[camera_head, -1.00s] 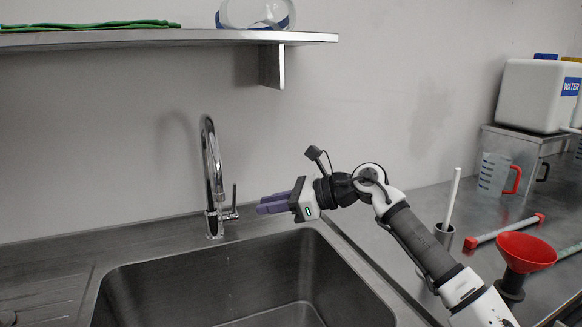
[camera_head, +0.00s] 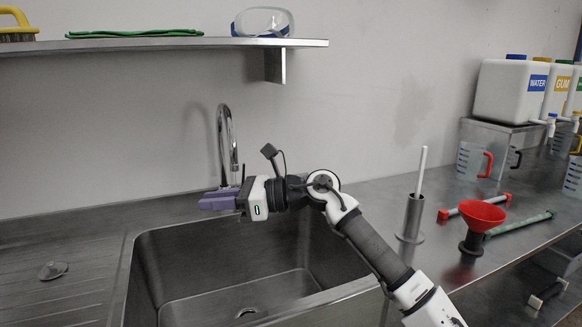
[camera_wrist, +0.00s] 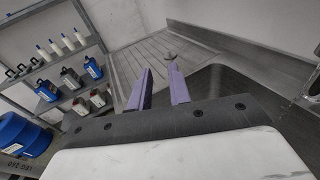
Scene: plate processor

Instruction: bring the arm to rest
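My gripper (camera_head: 205,200) has purple fingers pointing left in the head view, above the back of the steel sink (camera_head: 148,270). In that view it overlaps the base of the chrome tap (camera_head: 227,135) and partly hides it. My arm reaches in from the lower right, bent at the elbow. In the wrist view the two fingers of my gripper (camera_wrist: 160,78) stand apart with nothing between them, so it is open and empty.
A shelf (camera_head: 180,44) with goggles (camera_head: 263,22) and a green cloth (camera_head: 135,33) hangs above. A red funnel (camera_head: 480,215), a metal holder with a white rod (camera_head: 411,218) and jugs (camera_head: 474,161) stand right of the sink. A drain plug (camera_head: 53,270) lies on the left drainer.

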